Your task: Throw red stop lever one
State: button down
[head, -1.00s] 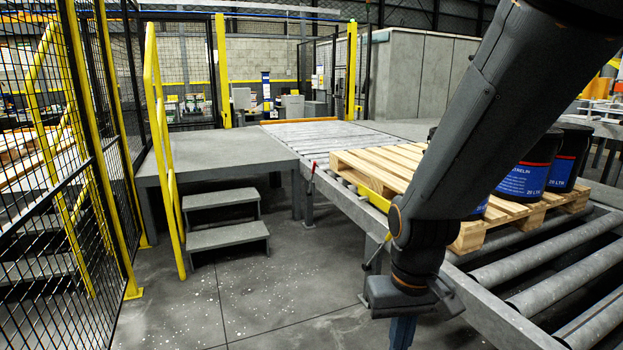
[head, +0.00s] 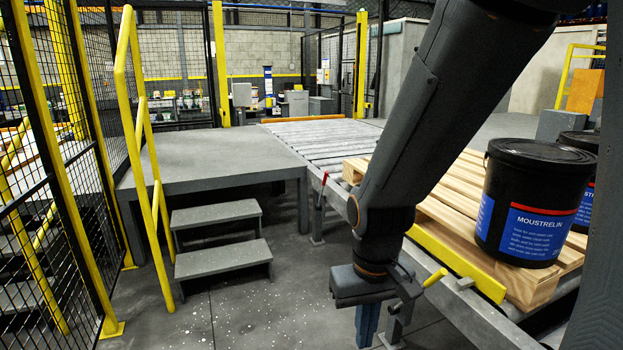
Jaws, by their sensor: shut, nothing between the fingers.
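A red-handled lever (head: 322,190) stands on a thin post at the left side of the roller conveyor, near the corner of the grey platform. Its handle points up with a slight tilt. My gripper (head: 367,326) hangs low, pointing down, with its blue fingers together and empty. It is nearer to me than the red lever, below and to the right of it in the picture, and apart from it. The lower tips run close to the picture's bottom edge. Any number on the lever cannot be read.
A wooden pallet (head: 455,212) with black pails (head: 533,205) sits on the conveyor at right, beside a yellow bar (head: 455,262). A yellow-handled lever (head: 435,277) is close to my gripper. Steps (head: 222,258), a yellow handrail (head: 140,130) and mesh fencing stand left. Floor between is clear.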

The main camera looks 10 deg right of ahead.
aim_at(318, 208)
jog(key=z, duration=0.2)
jog(key=i, duration=1.8)
jog(key=z, duration=0.55)
jog(key=i, duration=0.55)
jog(key=z, duration=0.1)
